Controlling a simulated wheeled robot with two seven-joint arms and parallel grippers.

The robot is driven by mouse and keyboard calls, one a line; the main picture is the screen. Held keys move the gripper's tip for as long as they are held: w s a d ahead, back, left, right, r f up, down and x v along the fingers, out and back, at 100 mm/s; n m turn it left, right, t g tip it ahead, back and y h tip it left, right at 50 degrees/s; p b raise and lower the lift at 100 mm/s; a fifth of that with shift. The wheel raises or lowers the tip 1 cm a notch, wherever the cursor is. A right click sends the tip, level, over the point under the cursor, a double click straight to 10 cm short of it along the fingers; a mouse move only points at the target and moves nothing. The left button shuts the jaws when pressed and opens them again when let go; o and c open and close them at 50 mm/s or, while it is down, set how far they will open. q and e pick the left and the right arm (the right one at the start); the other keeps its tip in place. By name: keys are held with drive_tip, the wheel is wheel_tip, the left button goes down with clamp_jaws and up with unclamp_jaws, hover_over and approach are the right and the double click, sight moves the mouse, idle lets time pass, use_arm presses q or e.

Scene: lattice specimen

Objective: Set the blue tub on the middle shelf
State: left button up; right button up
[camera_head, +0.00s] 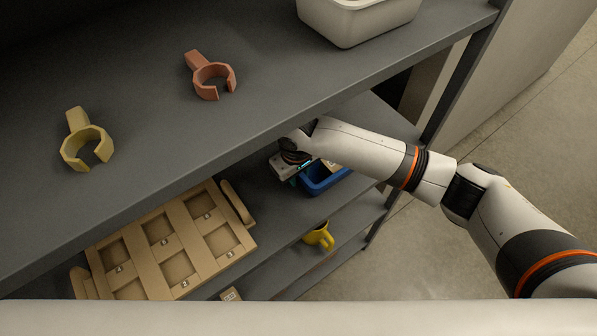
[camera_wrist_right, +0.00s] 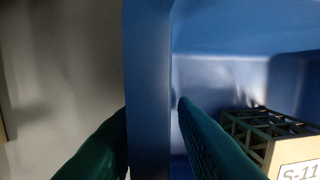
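The blue tub (camera_head: 323,178) shows in the head view below the top shelf board, partly hidden by my right wrist. My right gripper (camera_head: 292,175) is at the tub's left side. In the right wrist view the tub's wall (camera_wrist_right: 149,85) stands between the green fingers of the gripper (camera_wrist_right: 153,105), one finger outside and one inside. The fingers look shut on this wall. A lattice block (camera_wrist_right: 268,135) labelled S-11 lies inside the tub. I cannot tell whether the tub touches the shelf board (camera_head: 268,190) below it. My left gripper is not in view.
The top shelf (camera_head: 145,85) holds a yellow open ring (camera_head: 87,146), a red open ring (camera_head: 212,78) and a pale bin (camera_head: 360,20). A beige compartment tray (camera_head: 205,250) lies on the board below, left of the tub. A yellow mug (camera_head: 320,236) stands lower down.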

wheel_tip(320, 180, up, 8)
drive_tip(key=b, duration=0.1)
drive_tip(key=shift+s+f, duration=0.25)
drive_tip(key=shift+s, duration=0.2)
idle(0.5)
